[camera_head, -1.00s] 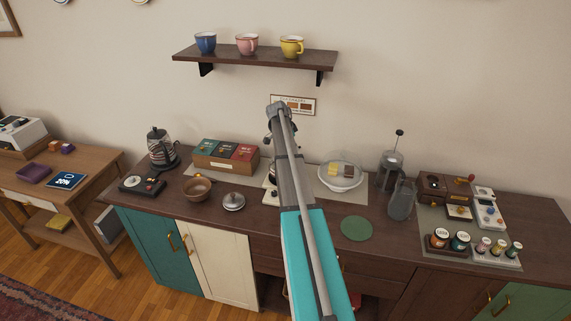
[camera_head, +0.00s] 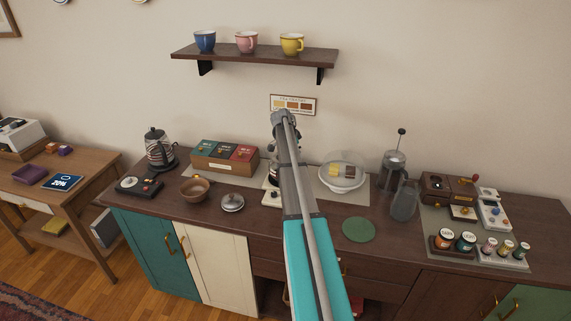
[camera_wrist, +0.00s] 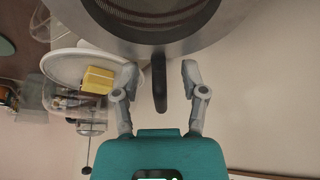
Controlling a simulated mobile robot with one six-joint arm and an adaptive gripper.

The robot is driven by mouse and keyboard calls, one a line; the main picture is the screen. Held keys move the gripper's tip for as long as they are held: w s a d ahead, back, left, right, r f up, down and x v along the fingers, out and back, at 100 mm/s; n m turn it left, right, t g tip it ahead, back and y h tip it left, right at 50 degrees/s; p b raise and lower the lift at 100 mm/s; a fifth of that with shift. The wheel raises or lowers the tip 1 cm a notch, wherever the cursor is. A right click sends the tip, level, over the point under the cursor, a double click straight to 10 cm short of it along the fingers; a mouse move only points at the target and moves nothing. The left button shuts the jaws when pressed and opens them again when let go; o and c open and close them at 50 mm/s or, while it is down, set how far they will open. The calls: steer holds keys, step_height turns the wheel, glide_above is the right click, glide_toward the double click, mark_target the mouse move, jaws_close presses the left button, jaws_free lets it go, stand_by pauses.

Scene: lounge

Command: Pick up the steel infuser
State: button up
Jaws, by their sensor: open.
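In the wrist view, a round steel vessel with a wide rim, a dark ribbed inside and a dark handle fills the top edge; it looks like the steel infuser (camera_wrist: 215,40). My gripper (camera_wrist: 160,72) is open, its fingers on either side of the handle (camera_wrist: 159,85). Gaps show between the handle and both fingers. In the head view my arm hides most of this spot; only parts of a steel and glass item above a white base (camera_head: 271,196) show beside it.
A glass-covered white dish with yellow blocks (camera_head: 340,186) stands right of my arm. A steel lid (camera_head: 232,203), wooden bowl (camera_head: 195,190) and tea box (camera_head: 224,158) are left. A French press (camera_head: 392,172) and glass jug (camera_head: 404,202) stand further right. The shelf (camera_head: 254,55) overhangs behind.

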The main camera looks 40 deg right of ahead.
jaws_close()
stand_by(0.3)
steer(key=shift+r, duration=0.15)
stand_by(0.3)
step_height(320, 180, up, 10)
steer(key=p, duration=1)
steer(key=shift+f, duration=0.2)
step_height(320, 180, up, 7)
steer(key=p, duration=0.7)
stand_by(3.6)
steer(key=shift+w+d+r+p, duration=0.1)
steer(key=shift+w+r+p, duration=0.1)
steer(key=shift+p, duration=0.15)
